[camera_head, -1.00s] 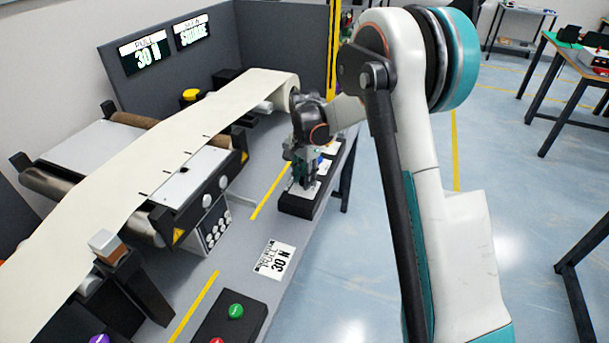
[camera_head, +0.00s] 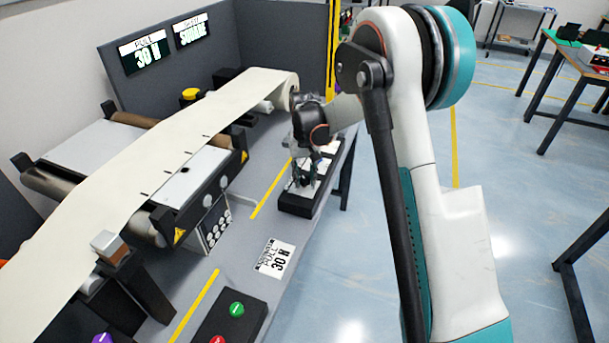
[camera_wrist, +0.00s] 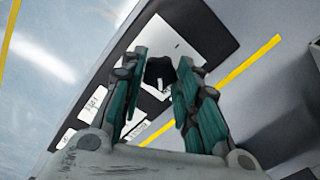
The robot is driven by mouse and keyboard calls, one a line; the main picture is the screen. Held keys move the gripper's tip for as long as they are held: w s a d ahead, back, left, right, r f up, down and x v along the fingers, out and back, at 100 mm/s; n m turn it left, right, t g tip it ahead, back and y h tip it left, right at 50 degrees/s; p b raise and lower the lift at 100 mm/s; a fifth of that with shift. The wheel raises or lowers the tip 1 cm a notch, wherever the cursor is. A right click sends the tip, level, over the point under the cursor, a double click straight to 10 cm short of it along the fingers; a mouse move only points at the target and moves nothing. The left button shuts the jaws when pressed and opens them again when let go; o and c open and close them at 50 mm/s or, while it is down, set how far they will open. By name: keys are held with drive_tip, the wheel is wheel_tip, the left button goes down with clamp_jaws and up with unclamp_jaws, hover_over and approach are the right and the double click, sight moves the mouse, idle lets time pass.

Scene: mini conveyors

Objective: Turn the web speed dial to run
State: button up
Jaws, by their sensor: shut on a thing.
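The black knob of the dial (camera_wrist: 160,71) stands on a white plate (camera_wrist: 178,46) on a dark control box in the wrist view. My gripper (camera_wrist: 163,68) has one finger on each side of the knob and is shut on it. In the head view my gripper (camera_head: 305,183) points down onto the dark control box (camera_head: 295,206) at the bench's right edge, and its fingers hide the knob there.
A pale web (camera_head: 150,155) runs over rollers left of my gripper. A card reading PULL 30 N (camera_head: 275,259) lies on the bench. A box with a green button (camera_head: 236,310) is nearer. Screens (camera_head: 145,53) stand at the back. Open floor lies to the right.

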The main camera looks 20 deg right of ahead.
sight(305, 179)
drive_tip(key=shift+n, duration=1.2)
drive_tip(key=o, duration=1.1)
drive_tip(key=shift+c, duration=0.2)
wheel_tip(305, 179, up, 12)
